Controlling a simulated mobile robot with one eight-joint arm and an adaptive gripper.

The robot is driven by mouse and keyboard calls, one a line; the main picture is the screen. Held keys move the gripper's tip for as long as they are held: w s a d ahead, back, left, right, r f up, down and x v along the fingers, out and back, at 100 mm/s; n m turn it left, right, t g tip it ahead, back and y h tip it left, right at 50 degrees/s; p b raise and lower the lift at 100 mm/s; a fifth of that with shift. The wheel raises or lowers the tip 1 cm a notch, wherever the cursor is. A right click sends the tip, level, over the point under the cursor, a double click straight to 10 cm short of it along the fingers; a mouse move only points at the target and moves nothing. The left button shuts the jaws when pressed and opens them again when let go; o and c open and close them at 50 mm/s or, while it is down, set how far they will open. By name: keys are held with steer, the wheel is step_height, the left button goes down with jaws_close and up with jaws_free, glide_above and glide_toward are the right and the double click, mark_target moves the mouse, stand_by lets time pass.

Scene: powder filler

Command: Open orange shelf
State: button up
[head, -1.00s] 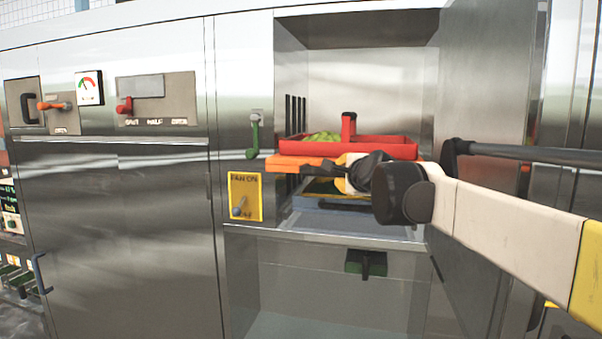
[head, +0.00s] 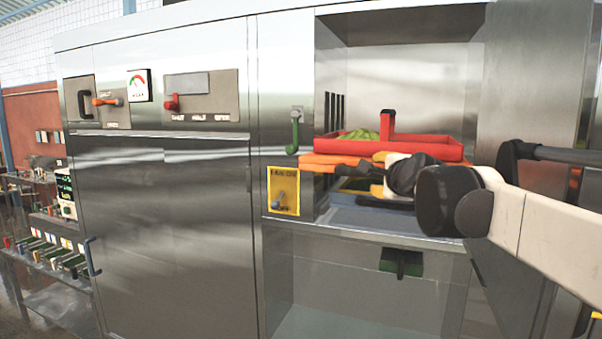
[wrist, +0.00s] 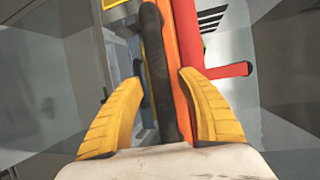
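The orange shelf (head: 318,159) sits in the open cabinet bay, directly under a red tray (head: 430,151) with green contents. Its orange front also shows in the wrist view (wrist: 185,62), with a long dark bar, apparently its handle (wrist: 154,60), running along it. My gripper (wrist: 160,82) is open, with one yellow finger on each side of the dark bar. A gap shows between the bar and each finger. In the head view my gripper (head: 383,172) is at the shelf's front, and my wrist hides the shelf's right part.
A yellow-framed fan switch (head: 284,192) and a green lever (head: 294,135) are left of the bay. A yellow-edged shelf (head: 360,187) lies below the orange one, and a dark green handle (head: 401,263) lower down. An open door stands right of the bay.

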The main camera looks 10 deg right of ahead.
steer(key=v, duration=1.2)
steer(key=shift+r, duration=0.15)
